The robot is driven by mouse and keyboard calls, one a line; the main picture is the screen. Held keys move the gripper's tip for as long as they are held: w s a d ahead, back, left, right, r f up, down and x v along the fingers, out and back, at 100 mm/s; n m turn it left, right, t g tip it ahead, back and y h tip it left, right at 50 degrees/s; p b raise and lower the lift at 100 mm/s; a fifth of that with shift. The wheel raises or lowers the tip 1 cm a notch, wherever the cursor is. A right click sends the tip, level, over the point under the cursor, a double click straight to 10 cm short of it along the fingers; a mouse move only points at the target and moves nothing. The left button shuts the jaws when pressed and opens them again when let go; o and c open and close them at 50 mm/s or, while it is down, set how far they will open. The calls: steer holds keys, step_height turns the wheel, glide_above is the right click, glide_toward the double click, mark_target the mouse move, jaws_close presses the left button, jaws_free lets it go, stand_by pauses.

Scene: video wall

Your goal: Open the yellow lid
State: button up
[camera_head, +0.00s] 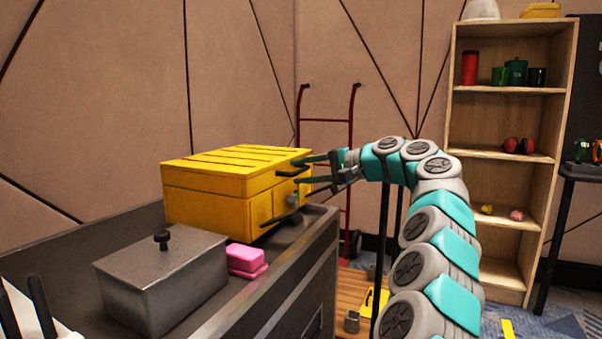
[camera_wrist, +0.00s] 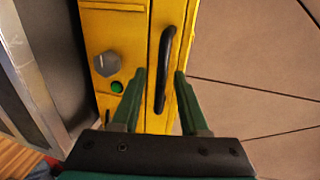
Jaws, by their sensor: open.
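The yellow lid (camera_head: 235,163) is the top part of a yellow box (camera_head: 215,207) on the dark counter, and it is down on the box. Its black handle also shows in the wrist view (camera_wrist: 164,68), on the lid's front face. My gripper (camera_head: 312,169) is open at the box's front right. In the wrist view its two fingertips (camera_wrist: 160,73) are on either side of the lower part of the handle. I cannot tell whether they touch it. A grey knob (camera_wrist: 106,64) and a green button (camera_wrist: 117,87) are on the box front.
A grey metal container (camera_head: 165,275) with a lid stands on the counter, near a pink block (camera_head: 246,260). A red hand truck (camera_head: 325,150) is behind my arm. A wooden shelf (camera_head: 500,189) with cups stands at the right.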

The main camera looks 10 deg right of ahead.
steer(key=shift+w+a, duration=0.15)
steer(key=shift+a, duration=0.05)
steer(key=shift+c, duration=0.4)
jaws_close()
steer(key=shift+f, duration=0.1)
stand_by(0.8)
